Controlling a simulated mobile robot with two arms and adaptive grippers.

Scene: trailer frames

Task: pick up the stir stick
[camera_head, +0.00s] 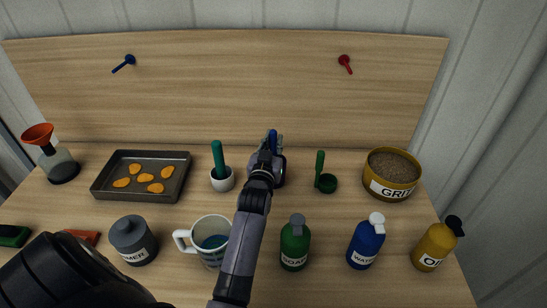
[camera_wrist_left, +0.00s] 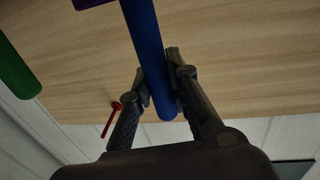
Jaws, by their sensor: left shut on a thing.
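The stir stick, a smooth blue rod (camera_wrist_left: 150,55), runs between the two fingers of my left gripper (camera_wrist_left: 160,92) in the left wrist view. The fingers are shut on it near one end. In the head view, only a short blue bit of the stick (camera_head: 272,138) shows at the tip of my left gripper (camera_head: 270,150), near the table's middle back. The rest of the stick, and whatever its other end touches, is hidden behind the gripper and arm. My right gripper is not in view.
A white mortar (camera_head: 222,181) with a green pestle stands left of the gripper, a green scoop (camera_head: 327,182) right of it. A mug (camera_head: 209,241) and a green soap bottle (camera_head: 294,246) flank my arm. A grit tub (camera_head: 391,190) and baking tray (camera_head: 109,188) stand farther out.

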